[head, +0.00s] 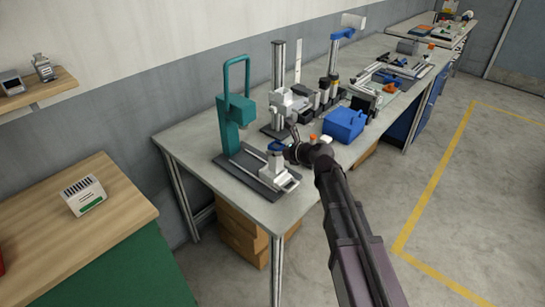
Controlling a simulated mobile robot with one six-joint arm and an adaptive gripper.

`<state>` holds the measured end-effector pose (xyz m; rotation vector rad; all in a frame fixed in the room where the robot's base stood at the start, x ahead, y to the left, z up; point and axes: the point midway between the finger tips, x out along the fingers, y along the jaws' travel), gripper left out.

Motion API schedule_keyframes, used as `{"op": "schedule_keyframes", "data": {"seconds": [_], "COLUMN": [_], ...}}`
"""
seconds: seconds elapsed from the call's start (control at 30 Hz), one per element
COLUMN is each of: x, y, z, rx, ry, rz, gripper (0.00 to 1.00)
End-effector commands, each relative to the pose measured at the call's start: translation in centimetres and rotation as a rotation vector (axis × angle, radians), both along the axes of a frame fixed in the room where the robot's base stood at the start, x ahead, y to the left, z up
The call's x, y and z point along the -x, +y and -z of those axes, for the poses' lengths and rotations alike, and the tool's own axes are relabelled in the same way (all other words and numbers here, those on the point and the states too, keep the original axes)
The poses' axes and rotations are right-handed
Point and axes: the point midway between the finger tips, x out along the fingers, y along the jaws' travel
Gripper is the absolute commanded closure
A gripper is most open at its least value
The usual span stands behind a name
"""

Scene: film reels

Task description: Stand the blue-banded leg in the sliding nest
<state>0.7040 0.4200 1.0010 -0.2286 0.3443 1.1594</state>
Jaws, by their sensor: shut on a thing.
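My gripper (288,151) is at the end of my dark arm, above the front part of the long grey bench. It is shut on a small part with a blue band (275,147), which appears to be the blue-banded leg. Much of the leg is hidden or too small to make out. Just below it is a pale block (274,171), apparently the sliding nest, on a dark rail base (244,165) in front of a teal press (232,110). I cannot tell whether the leg touches the nest or is in it.
Behind my gripper stand a grey column stand (278,80), black-and-grey fixtures and a blue bin (344,124). A wooden-topped counter (60,225) with a white box (84,195) is at left. The floor at right is clear.

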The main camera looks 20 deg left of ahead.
Motion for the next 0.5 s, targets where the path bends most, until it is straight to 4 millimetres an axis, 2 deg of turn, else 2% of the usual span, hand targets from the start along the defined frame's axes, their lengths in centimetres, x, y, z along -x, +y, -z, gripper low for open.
{"op": "schedule_keyframes", "data": {"seconds": [0.17,0.5], "x": [-0.5,-0.3], "y": [1.4,1.1], "z": [0.2,3.2], "rx": [-0.001,0.000], "ry": [0.000,0.000], "rz": [-0.001,0.001], "gripper": [1.00,1.00]}}
